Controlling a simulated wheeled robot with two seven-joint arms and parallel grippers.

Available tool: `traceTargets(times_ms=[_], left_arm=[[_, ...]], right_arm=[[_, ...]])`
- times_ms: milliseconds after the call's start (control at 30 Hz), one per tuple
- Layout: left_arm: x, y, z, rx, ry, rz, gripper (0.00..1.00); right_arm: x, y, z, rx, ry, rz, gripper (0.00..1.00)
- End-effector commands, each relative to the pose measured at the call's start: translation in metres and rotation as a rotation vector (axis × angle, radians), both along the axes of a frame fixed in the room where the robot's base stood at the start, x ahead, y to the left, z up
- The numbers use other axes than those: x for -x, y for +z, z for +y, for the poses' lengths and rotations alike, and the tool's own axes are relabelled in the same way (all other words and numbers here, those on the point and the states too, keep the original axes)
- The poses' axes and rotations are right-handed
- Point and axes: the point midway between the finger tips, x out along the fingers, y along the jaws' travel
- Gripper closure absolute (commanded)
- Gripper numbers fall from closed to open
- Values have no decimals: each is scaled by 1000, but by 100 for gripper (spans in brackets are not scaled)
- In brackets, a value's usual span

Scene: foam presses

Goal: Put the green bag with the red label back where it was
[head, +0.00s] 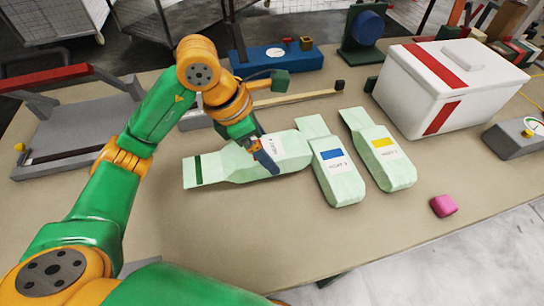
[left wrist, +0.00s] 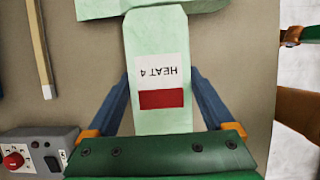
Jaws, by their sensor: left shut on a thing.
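The green bag with the red label (left wrist: 160,122) lies lengthwise between my left gripper's (left wrist: 160,78) two blue fingers. Its white label reads HEAT 4 above a red patch, upside down in the wrist view. In the head view this pale bag (head: 222,165) points left to right, with a dark green stripe at its left end. My left gripper (head: 266,158) is shut across its body; whether it is lifted I cannot tell. A bag with a blue label (head: 341,180) lies close to its right end. A bag with a yellow label (head: 391,165) lies farther right.
A grey press with a red handle (head: 45,79) stands at left. A thin stick (head: 295,97) and blue base (head: 270,60) lie behind. A white box with red stripes (head: 418,98) and pink block (head: 443,205) are at right.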

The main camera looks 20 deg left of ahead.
Motion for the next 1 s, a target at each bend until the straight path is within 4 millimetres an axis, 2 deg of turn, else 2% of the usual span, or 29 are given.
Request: traceTargets(times_ms=[133,300,633,667,700,1000], left_arm=[[-8,-16,-11,1,-1,3,78],[-8,-44,-11,0,0,3,78],[-9,-51,-10,-2,-1,-3,78],[-9,-50,-10,-1,-1,-2,11],[-9,-49,-10,-1,0,-2,0],[-8,-43,-10,-1,-1,-3,0]], right_arm=[[0,4,1,-2,-1,-1,100],[0,14,3,-4,-2,-1,100],[-1,8,3,-5,-2,-1,100],[-1,8,3,-5,-2,-1,100],[-1,9,3,-5,-2,-1,100],[-1,14,3,-4,-1,-1,100]])
